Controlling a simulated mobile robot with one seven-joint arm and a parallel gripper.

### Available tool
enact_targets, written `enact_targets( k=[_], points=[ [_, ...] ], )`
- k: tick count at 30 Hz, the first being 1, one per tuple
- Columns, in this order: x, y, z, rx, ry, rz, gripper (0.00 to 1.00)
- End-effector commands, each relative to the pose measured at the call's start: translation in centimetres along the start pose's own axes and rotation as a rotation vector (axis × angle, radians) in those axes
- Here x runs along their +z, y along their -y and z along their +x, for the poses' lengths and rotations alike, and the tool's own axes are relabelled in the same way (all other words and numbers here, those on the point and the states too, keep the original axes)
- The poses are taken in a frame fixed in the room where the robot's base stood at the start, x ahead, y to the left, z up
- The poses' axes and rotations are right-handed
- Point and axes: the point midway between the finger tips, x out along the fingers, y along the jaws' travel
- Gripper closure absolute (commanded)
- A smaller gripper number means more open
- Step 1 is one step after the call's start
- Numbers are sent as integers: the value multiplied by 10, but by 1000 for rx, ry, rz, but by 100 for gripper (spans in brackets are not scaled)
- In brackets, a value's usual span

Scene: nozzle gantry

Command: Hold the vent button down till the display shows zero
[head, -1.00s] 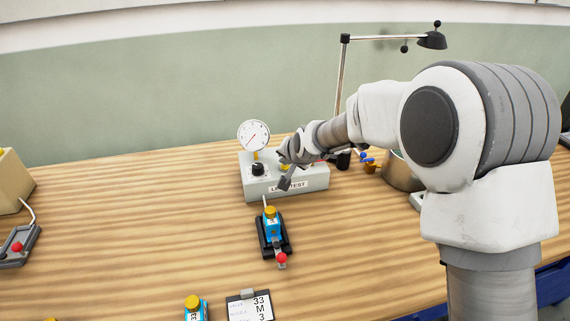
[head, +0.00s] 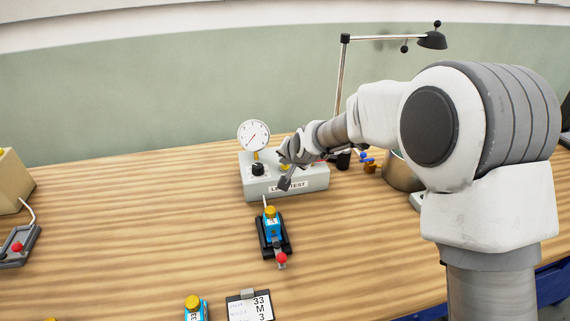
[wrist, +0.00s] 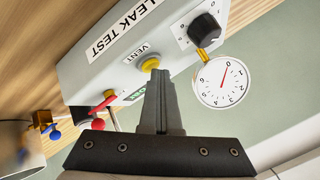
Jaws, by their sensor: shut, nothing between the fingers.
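The grey leak test box (head: 258,186) stands at the back of the bench. Its yellow vent button (wrist: 150,64) shows in the wrist view beside the VENT label. My gripper (wrist: 156,72) is shut and empty, its fingertips at the button and overlapping its lower edge; whether the button is pressed in cannot be told. In the head view my gripper (head: 286,164) hides most of the button. The round dial gauge (wrist: 222,82) is the display; it also shows in the head view (head: 254,135). Its red needle points near the 0 mark in the wrist view.
A black knob (wrist: 205,27) sits on the box near the gauge. A blue-and-black fixture (head: 272,232) stands in front of the box. A lamp (head: 341,85) and a metal pot (head: 400,174) are behind and right. A clipboard (head: 249,306) lies at the front.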

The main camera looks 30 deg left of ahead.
Motion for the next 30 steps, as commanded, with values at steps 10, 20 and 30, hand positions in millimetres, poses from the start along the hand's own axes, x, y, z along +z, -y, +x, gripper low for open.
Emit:
enact_targets(
  k=[10,20,30],
  points=[
    [-1,2,-3,1,2,0,100],
    [-9,9,-13,1,1,0,100],
    [-11,11,-15,0,0,0,100]
  ],
)
